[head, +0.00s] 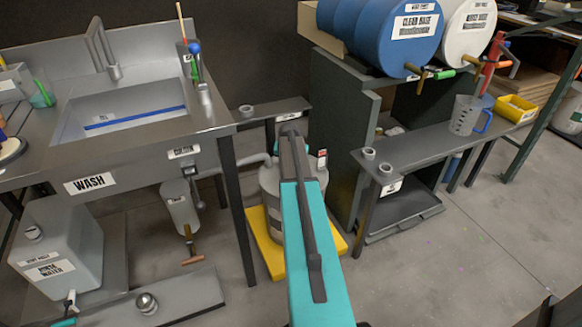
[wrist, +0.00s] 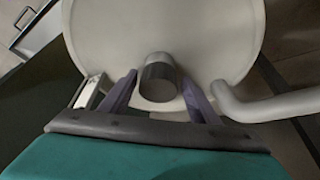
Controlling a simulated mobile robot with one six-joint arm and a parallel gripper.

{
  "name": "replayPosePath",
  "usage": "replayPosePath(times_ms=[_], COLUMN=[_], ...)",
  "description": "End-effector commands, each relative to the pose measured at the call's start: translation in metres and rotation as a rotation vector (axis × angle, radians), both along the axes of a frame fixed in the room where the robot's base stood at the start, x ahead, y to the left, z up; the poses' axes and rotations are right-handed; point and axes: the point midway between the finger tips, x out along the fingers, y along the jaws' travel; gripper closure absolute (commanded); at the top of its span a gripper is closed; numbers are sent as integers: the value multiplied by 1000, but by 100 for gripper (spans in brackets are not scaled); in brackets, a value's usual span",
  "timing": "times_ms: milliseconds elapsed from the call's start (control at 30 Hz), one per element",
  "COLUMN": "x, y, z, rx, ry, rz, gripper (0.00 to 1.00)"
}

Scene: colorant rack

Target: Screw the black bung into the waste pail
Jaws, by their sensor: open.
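The waste pail (head: 270,190) appears to be the pale grey vessel on a yellow base, partly hidden behind my arm in the head view. Its round pale top (wrist: 205,40) fills much of the wrist view. A short grey cylinder (wrist: 158,72) with a dark side and a paler end stands at the pail top's near edge. I cannot tell whether it is the black bung or the pail's neck. My gripper (wrist: 159,80) is open, with one finger on each side of this cylinder and visible gaps between. My arm hides the gripper in the head view.
A pale pipe (wrist: 265,105) leaves the pail at the right in the wrist view. The WASH sink bench (head: 140,150) stands to the left. A dark rack (head: 335,130) with blue and white drums stands to the right. Floor is open at front right.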

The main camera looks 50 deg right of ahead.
Motion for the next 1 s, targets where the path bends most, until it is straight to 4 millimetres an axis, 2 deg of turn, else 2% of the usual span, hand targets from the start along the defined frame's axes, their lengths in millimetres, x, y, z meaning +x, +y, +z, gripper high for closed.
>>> replayPosePath(times_ms=[267, 1000], x=[-1, -1], y=[-1, 0], z=[1, 1], rx=[0, -1], ry=[2, 1], rz=[63, 438], gripper=[44, 44])
